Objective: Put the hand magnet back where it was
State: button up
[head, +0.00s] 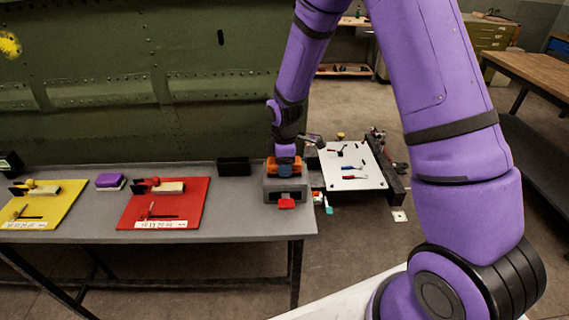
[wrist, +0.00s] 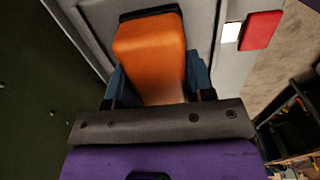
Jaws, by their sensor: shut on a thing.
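The hand magnet, as far as I can tell, is the orange block (head: 271,168) at the right end of the grey bench. It fills the upper middle of the wrist view (wrist: 150,50), with a dark edge at its far end. My gripper (head: 285,158) points down over it, and its blue fingers (wrist: 157,80) are shut on the block's two sides. The block is at the top of a grey box-like holder (head: 271,190). I cannot tell whether it rests there or is held just above. Its underside is hidden.
A red tag (head: 287,204) is at the holder's front. Red (head: 190,211) and yellow (head: 58,213) boards with tools, a purple block (head: 110,181) and a black box (head: 234,166) share the bench. The green fuselage panel (head: 130,90) stands close behind. A white tool board (head: 350,165) lies to the right.

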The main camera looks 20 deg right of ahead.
jog(key=o, duration=1)
jog(key=shift+f, duration=0.1)
jog(key=shift+c, duration=0.2)
notch_tip(320, 180, up, 12)
jog(key=shift+r, duration=0.25)
jog(key=s+d+r+m+t, duration=0.15)
jog(key=s+r+m, duration=0.35)
jog(key=r, duration=0.5)
jog(key=s+d+r+m+t, duration=0.2)
jog(key=s+r+m, duration=0.2)
jog(key=s, duration=0.8)
jog(key=s+d+r+m+t, duration=0.1)
jog(key=s+d+r+m, duration=0.2)
jog(key=s+r+m, duration=0.2)
jog(key=s+r, duration=0.3)
jog(key=s, duration=0.4)
jog(key=shift+s+d+r+t, duration=0.2)
jog(key=shift+t, duration=0.15)
